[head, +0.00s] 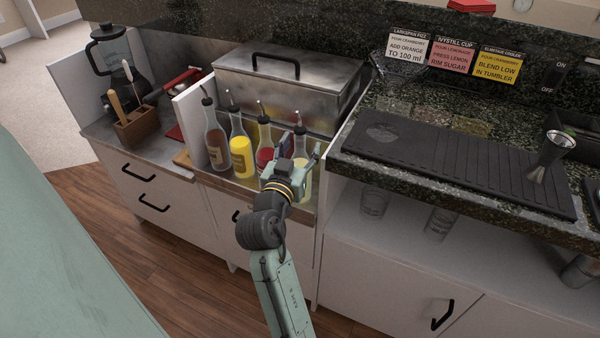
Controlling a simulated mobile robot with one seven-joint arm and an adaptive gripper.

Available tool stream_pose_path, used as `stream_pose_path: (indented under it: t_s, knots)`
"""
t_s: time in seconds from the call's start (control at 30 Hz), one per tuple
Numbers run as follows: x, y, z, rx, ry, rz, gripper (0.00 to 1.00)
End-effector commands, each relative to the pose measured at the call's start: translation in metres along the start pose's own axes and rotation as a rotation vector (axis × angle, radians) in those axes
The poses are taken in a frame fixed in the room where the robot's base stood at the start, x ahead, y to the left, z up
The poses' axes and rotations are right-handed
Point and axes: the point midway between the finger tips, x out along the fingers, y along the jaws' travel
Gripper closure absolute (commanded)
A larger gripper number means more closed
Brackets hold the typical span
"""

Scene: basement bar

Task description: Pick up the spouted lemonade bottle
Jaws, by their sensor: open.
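Several spouted glass bottles stand in a row in the steel well at the counter's front. The rightmost bottle (304,184) holds pale yellow liquid and looks like the lemonade; its label is hidden from me. My gripper (300,157) is open at this bottle, with a finger on either side of its body, and covers part of it. I cannot tell whether the fingers touch the glass. All look upright.
A lidded steel box (290,85) stands behind the bottles. The granite counter (400,175) with a black mat (450,160) and a jigger (548,155) rises at right. A wooden utensil holder (138,127) and blender (112,65) are at left.

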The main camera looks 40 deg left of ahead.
Motion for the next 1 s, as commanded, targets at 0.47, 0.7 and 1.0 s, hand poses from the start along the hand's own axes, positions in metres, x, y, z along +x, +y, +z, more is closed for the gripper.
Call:
stream_pose_path:
  t_s: [0.47,0.7,1.0]
  knots:
    - [-0.0006,-0.0002,0.0002,0.0,0.0,0.0,0.71]
    - [-0.0006,-0.0001,0.0002,-0.001,0.0,0.0,0.87]
    - [-0.0005,0.0003,0.0004,-0.001,0.0,0.001,1.0]
